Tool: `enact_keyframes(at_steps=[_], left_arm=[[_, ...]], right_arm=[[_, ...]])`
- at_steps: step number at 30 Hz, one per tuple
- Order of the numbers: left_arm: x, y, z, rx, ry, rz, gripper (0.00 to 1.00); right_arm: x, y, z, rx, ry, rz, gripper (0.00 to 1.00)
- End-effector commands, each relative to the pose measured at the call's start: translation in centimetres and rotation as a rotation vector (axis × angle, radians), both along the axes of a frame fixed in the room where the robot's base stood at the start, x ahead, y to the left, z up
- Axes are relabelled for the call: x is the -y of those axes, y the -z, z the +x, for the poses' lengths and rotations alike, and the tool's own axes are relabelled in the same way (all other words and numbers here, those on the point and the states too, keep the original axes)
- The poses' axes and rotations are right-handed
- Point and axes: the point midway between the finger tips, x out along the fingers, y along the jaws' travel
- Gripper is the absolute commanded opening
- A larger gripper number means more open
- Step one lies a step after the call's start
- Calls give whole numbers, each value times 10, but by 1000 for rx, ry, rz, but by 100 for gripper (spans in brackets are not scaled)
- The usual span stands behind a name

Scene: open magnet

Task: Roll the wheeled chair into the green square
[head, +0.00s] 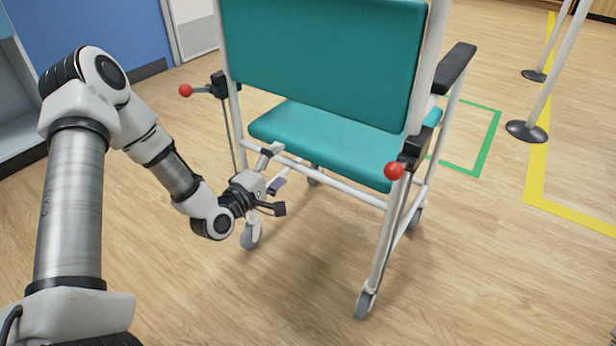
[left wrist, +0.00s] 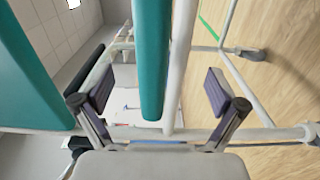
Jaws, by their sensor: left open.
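The wheeled chair (head: 325,60) has a teal back and seat, a white tube frame, small casters and two red-knobbed levers. It stands upright with its back to me. The green square (head: 490,143) is an outline on the floor beyond the chair to the right, partly hidden by it. My left gripper (head: 277,183) is open at the chair's rear, just below the seat, near the rear cross tube. In the left wrist view its spread fingers (left wrist: 160,95) have the teal seat edge and a white tube (left wrist: 180,70) between them in the picture; contact is unclear. My right gripper is not in view.
Barrier posts on round black bases (head: 527,132) and yellow floor tape (head: 538,170) stand right of the green square. A blue wall (head: 110,30) and a grey cabinet (head: 15,110) are at the left. The wood floor in front of the chair is clear.

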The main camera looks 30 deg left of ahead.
Motion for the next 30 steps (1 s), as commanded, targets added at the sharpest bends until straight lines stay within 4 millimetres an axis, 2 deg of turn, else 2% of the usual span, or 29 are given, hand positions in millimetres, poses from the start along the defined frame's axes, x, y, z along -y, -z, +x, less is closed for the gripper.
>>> enact_keyframes(at_steps=[1,3,7,10,17,18,20,21,25,30], left_arm=[[2,8,15,6,3,6,96],[4,7,32,5,3,7,96],[5,3,52,1,1,3,96],[5,1,59,1,0,0,96],[5,0,59,-1,-1,-1,96],[5,0,59,-1,-1,-1,82],[5,0,59,-1,-1,-1,60],[5,0,59,-1,-1,-1,46],[5,0,59,-1,-1,-1,0],[5,6,59,-3,0,-1,0]], right_arm=[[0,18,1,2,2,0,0],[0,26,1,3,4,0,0],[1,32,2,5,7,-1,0],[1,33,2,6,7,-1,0],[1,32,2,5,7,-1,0],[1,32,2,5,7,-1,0],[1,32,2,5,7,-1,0],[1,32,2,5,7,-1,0],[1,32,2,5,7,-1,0],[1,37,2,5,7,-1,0]])
